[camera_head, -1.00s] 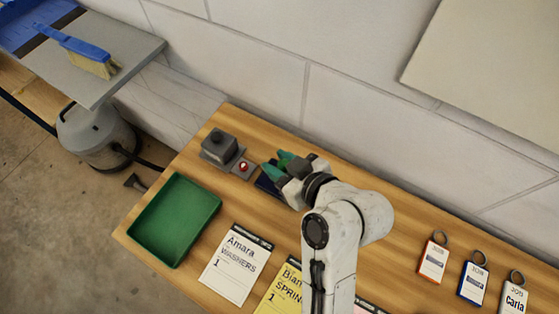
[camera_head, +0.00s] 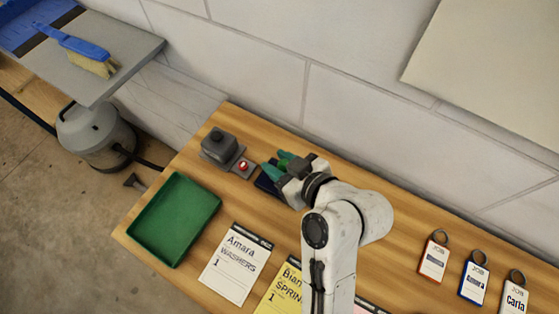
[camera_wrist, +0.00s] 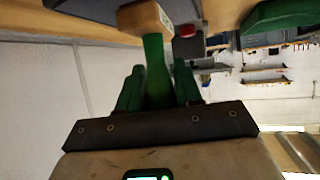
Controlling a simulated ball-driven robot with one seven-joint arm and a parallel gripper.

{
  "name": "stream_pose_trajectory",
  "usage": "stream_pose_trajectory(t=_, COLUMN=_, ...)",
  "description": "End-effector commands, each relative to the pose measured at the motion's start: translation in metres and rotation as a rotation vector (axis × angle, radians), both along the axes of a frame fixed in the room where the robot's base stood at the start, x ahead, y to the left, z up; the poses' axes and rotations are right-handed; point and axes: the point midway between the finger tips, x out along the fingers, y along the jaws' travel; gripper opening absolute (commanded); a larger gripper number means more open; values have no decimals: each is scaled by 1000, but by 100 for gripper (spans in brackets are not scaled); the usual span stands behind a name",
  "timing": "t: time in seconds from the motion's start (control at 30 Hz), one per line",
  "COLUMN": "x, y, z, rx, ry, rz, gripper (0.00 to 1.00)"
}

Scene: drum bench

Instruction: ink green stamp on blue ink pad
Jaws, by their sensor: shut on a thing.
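My gripper (camera_wrist: 158,88) has green fingers that are shut on the green handle of the stamp (camera_wrist: 156,62). The stamp has a pale wooden block (camera_wrist: 146,18) at its far end. In the head view my gripper (camera_head: 281,166) is low over the bench at the back, beside the dark blue ink pad (camera_head: 267,185). The gripper hides part of the pad, and the stamp is hard to tell from the green fingers there. In the wrist view the block is close to a dark flat pad (camera_wrist: 88,10). I cannot tell whether block and pad touch.
A grey box (camera_head: 218,146) with a red button (camera_head: 243,166) stands left of the gripper. A green tray (camera_head: 174,220) is at the bench's left end. A white card (camera_head: 236,265), a yellow card (camera_head: 281,293) and job tags (camera_head: 433,259) lie toward the front and right. A wall runs behind.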

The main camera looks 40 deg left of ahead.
Motion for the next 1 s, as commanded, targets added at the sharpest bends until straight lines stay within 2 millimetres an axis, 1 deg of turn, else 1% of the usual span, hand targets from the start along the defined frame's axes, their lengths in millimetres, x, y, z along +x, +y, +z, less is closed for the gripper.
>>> stream_pose_trajectory(t=0.57, x=0, y=0, z=14, rx=0, ry=0, rz=0, gripper=5)
stream_pose_trajectory(t=0.67, x=0, y=0, z=20, rx=0, ry=0, rz=0, gripper=5)
stream_pose_trajectory(t=1.0, x=0, y=0, z=52, rx=1, ry=0, rz=0, gripper=5)
